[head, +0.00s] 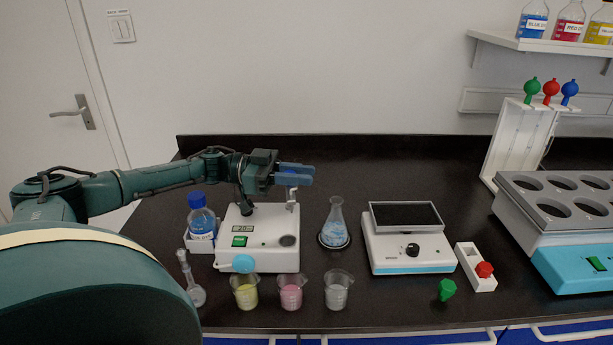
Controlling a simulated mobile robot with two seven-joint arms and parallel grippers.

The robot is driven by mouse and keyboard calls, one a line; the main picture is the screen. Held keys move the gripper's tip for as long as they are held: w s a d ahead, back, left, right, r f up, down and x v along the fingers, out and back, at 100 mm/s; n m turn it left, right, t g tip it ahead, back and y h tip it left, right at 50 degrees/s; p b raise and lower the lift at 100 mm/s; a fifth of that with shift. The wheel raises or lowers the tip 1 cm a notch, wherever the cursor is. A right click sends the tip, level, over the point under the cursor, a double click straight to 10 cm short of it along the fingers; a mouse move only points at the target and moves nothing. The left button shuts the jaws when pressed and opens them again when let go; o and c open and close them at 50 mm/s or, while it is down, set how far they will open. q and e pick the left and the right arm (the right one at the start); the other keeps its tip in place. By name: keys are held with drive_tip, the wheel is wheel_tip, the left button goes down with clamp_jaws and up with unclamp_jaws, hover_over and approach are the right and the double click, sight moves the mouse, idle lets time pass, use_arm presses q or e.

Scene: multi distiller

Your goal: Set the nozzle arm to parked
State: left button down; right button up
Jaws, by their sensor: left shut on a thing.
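The white dispenser box (263,257) with a green switch stands on the black bench, left of the middle. Its nozzle arm shows as a pale grey piece (291,196) pointing down above the box's right side, near the round dark recess in its top. My left gripper (294,175), with blue fingers, reaches in from the left and is shut on the upper part of the nozzle arm. The fingers and gripper body hide most of the nozzle arm, so its exact angle is hard to tell. My right gripper is out of view.
A blue-capped bottle (201,222) stands left of the box. Beakers of yellow (245,293), pink (290,293) and clear (337,292) liquid stand in front. The bench behind is clear.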

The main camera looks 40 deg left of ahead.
use_arm(q)
drive_tip(key=shift+s+a+m+g+h, duration=0.2)
drive_tip(key=shift+s+m+g+h, duration=0.15)
drive_tip(key=shift+m+g+h, duration=0.35)
drive_tip(key=c, duration=1.2)
unclamp_jaws()
drive_tip(key=shift+c, duration=0.2)
drive_tip(key=shift+a, duration=0.15)
drive_tip(key=b+v, duration=0.2)
drive_tip(key=v, duration=0.5)
drive_tip(key=shift+r, duration=0.2)
drive_tip(key=shift+s+a, duration=0.1)
drive_tip(key=shift+s, duration=0.05)
